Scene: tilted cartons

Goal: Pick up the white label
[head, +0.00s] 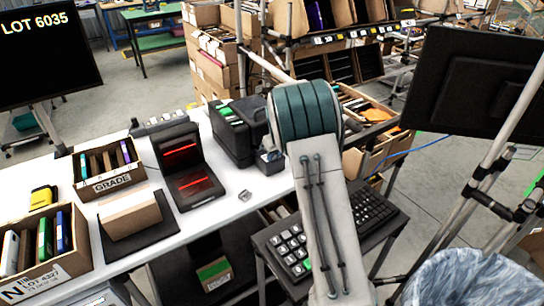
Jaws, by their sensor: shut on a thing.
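My arm rises from the bottom of the head view and bends at a teal joint in front of the black printer-like box. My gripper cannot be made out; it is hidden behind my own arm. I cannot make out a white label in a grip. A small pale, shiny piece (244,195) lies on the white table (240,178) in front of the black box (236,130); it is too small to tell what it is. The black box has a small green panel on top.
A black scanner-like stand with red lines (188,165) stands left of the box. Left are a GRADE carton (112,182), a LOT 6227 carton (45,275) and a brown block (130,215). A keyboard (365,212) and keypad (284,252) lie on a lower stand. A dark monitor (470,85) is right.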

